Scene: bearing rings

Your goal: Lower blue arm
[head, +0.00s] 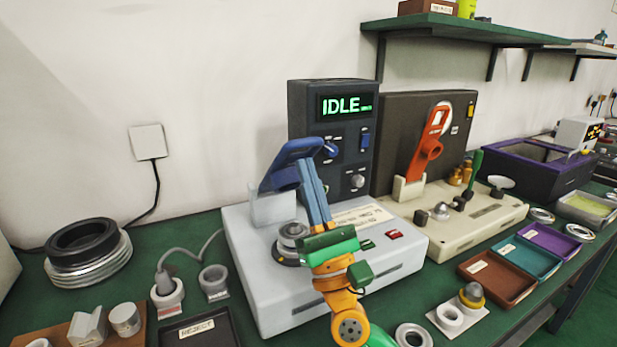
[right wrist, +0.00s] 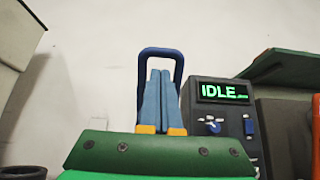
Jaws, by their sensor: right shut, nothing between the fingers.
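The blue arm (head: 285,165) is raised and tilted up on its white bracket (head: 272,206) at the back of the pale grey machine (head: 262,268). My right gripper (head: 305,165) is shut and empty, its light-blue fingers pointing up at the blue arm. In the right wrist view, the fingers (right wrist: 160,72) are side by side, and the dark blue loop of the blue arm (right wrist: 162,52) frames their tips. I cannot tell whether they touch it. A ring-shaped seat (head: 292,236) on the machine stands below the arm. My left gripper is out of view.
The machine's dark panel (head: 331,165) reads IDLE. A second machine with a raised orange arm (head: 428,148) stands to the right. Trays (head: 497,278) lie at the right front, and a reject tray (head: 215,326) at the left front. A green shelf (head: 460,32) hangs above.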

